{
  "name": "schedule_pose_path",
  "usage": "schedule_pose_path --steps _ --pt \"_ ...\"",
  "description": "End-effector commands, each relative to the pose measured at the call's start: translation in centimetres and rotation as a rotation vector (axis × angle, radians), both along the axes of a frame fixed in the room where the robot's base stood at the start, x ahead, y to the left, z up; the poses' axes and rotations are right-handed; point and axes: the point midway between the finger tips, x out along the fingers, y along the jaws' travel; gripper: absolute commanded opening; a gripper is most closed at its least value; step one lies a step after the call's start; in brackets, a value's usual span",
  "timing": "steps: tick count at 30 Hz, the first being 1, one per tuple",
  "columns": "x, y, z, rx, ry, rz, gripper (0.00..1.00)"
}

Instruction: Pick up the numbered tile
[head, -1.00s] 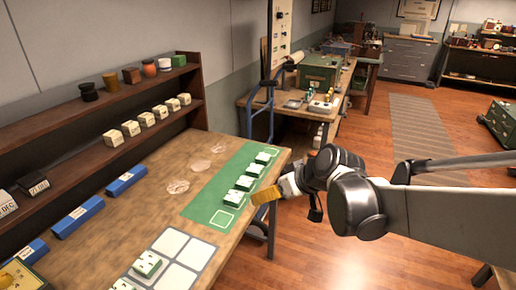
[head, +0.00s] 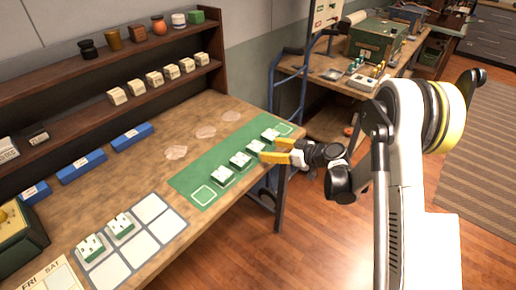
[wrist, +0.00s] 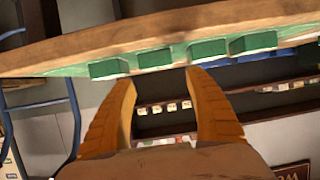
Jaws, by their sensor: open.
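Several numbered tiles, white-topped with green bases, stand in a row on a green mat (head: 188,182). The one nearest my gripper (head: 268,149) is the tile (head: 256,147) second from the row's right end. Two more tiles (head: 122,226) (head: 91,248) sit on a pale grid at the front left. My gripper's yellow fingers are open and empty at the table's right edge, pointing at the row. In the wrist view, which looks upside down, a tile (wrist: 155,58) lies ahead of the gap between the fingertips (wrist: 161,78), apart from them. The numbers are too small to read.
A two-level shelf (head: 60,122) with small blocks and jars runs along the back wall. Blue boxes (head: 82,167) lie before it. A blue hand truck (head: 273,95) stands beyond the table's right end. Bare wood (head: 130,178) lies left of the mat.

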Motion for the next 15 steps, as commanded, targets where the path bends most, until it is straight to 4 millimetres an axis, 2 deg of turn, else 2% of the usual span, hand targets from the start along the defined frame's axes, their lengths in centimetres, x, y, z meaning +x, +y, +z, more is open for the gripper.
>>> schedule_pose_path --steps 3,10,15 --pt "1.1 1.6 -1.0 0.000 0.001 0.002 0.63" --pt "2.3 3.0 -1.8 -0.001 0.001 0.000 0.63" --pt "4.0 4.9 -2.9 0.000 0.002 0.001 0.63"
